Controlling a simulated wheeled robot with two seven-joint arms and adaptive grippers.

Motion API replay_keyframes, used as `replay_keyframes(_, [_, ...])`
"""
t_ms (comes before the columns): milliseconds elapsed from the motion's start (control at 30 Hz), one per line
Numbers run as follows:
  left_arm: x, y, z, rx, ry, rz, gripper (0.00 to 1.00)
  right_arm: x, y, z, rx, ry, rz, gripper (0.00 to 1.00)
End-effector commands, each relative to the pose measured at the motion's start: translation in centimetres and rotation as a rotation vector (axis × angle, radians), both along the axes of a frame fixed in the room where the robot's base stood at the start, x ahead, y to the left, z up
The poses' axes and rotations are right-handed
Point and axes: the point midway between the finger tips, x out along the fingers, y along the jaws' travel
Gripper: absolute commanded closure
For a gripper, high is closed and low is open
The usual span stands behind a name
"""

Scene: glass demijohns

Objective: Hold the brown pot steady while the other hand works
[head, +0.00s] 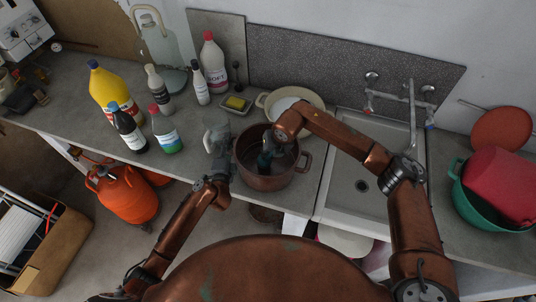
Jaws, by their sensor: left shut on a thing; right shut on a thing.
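The brown pot (268,182) stands upright near the front edge of the counter, left of the sink. Its right handle shows; its left side is partly hidden by my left gripper. My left gripper (221,150) is at the pot's left side, shut on the pot, probably at the handle. My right gripper (270,152) reaches over the rim into the pot from above. It is shut on a small, dark teal thing (264,160) inside the pot; what it is I cannot tell.
A cream pan (262,101) stands behind the pot. The sink (365,185) is to the right, with a tap (411,105). Several bottles, including a yellow one (108,88), stand left. A green basin (470,205) is far right.

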Motion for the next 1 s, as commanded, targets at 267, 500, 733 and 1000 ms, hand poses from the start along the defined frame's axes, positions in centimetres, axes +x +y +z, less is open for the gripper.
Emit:
replay_keyframes(267, [0.0,0.0,0.0,-0.001,0.001,0.000,1.00,2.6,-0.3,0.5,0.002,-0.001,-0.001,1.00])
replay_keyframes(500, [0.0,0.0,0.0,-0.001,0.001,0.000,1.00,0.8,-0.1,0.9,0.001,-0.002,0.004,1.00])
replay_keyframes(733, [0.0,0.0,0.0,-0.001,0.001,0.000,1.00,-1.3,0.2,1.0,0.000,-0.001,0.003,1.00])
replay_keyframes(1000, [0.0,0.0,-0.1,-0.001,0.001,0.000,1.00,-1.2,0.3,2.7,0.002,-0.003,0.002,1.00])
